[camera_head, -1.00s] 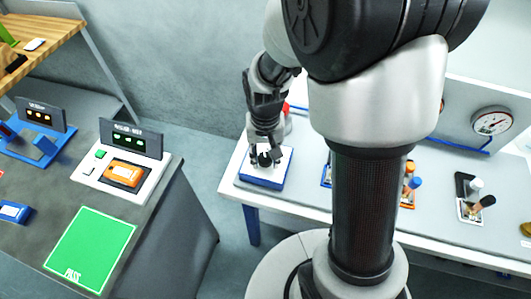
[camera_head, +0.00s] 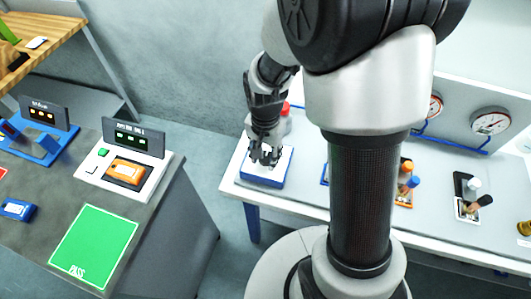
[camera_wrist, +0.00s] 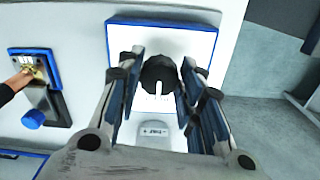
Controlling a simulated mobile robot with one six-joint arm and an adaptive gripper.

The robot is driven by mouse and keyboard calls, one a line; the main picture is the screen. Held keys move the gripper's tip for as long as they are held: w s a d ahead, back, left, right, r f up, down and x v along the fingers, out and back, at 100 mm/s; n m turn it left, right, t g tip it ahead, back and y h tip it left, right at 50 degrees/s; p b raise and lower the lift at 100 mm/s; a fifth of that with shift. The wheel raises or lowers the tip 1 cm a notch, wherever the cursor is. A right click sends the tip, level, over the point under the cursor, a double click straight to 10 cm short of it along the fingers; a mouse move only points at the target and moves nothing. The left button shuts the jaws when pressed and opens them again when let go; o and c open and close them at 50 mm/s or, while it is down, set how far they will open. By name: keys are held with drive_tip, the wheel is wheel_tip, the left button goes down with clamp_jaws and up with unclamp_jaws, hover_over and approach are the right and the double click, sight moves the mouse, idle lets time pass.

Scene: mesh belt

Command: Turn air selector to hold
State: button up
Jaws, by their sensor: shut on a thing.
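The air selector is a black round knob (camera_wrist: 158,72) with a white pointer mark, on a white plate with a blue border (camera_wrist: 205,30). In the wrist view, the white mark points down the picture, toward a small grey label (camera_wrist: 158,130) whose text is too small to read surely. My gripper (camera_wrist: 160,80) has its fingers on either side of the knob and is shut on it. In the head view my gripper (camera_head: 265,156) reaches down onto the blue-edged selector box (camera_head: 262,182), and its fingers mostly hide the knob there.
The box stands at the left end of a white bench (camera_head: 300,195). A red-topped thing (camera_head: 285,108) is just behind my gripper. Gauges (camera_head: 491,121) and small valve fittings (camera_head: 470,205) are to the right. A grey table with a green PASS mat (camera_head: 93,245) is at left.

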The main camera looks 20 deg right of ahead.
sight(266, 157)
drive_tip(key=o, duration=1.1)
wheel_tip(266, 157, up, 12)
drive_tip(key=shift+r, duration=0.1)
idle(0.5)
